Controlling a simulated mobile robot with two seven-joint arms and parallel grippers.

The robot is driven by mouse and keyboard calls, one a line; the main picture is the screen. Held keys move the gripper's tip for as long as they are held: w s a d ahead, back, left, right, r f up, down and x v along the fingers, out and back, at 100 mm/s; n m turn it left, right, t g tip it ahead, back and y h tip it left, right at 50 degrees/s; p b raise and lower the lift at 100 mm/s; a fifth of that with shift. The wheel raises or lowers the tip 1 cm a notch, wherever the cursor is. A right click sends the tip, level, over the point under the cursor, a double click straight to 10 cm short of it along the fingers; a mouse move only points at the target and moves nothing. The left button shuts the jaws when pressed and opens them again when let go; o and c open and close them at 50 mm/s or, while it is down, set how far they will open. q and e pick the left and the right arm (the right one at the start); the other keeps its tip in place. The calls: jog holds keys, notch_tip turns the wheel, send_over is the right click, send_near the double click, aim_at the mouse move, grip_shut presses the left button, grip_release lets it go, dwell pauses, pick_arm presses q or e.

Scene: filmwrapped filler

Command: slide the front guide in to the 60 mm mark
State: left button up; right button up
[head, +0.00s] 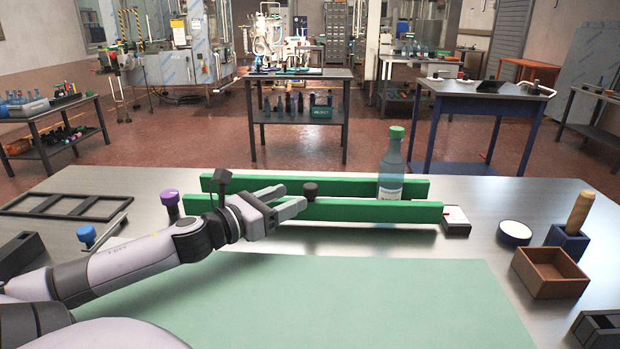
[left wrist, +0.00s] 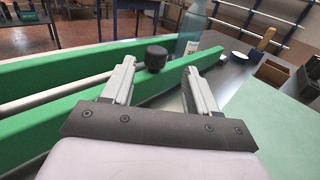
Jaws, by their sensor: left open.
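The front guide (head: 385,211) is a long green bar lying across the steel table, parallel to the rear green guide (head: 340,186). A black knob (head: 310,190) stands at the front guide. My left gripper (head: 296,197) is open and empty, just left of the knob. In the left wrist view the knob (left wrist: 156,57) shows between the fingertips and slightly beyond them, with no clear contact. The front guide (left wrist: 150,86) runs beneath the fingers. A bottle with a green cap (head: 390,170) stands upright between the guides near their right end. I cannot read any 60 mm mark. My right gripper is out of view.
A purple-capped thing (head: 170,200) stands near the guides' left end. A small block with a white top (head: 456,218) sits by the right end. A round white-topped dish (head: 514,233) and a wooden box (head: 551,272) lie farther right.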

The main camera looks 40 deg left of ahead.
aim_at(305, 188)
pick_arm(q)
jog(key=shift+w+a, duration=0.25)
jog(key=shift+w, duration=0.05)
jog(key=shift+w+d+r+b, duration=0.1)
jog(key=shift+w+d+b, duration=0.1)
jog(key=shift+w, duration=0.95)
jog(key=shift+w+d+b, duration=0.1)
jog(key=shift+w+b, duration=0.05)
jog(key=shift+w, duration=2.2)
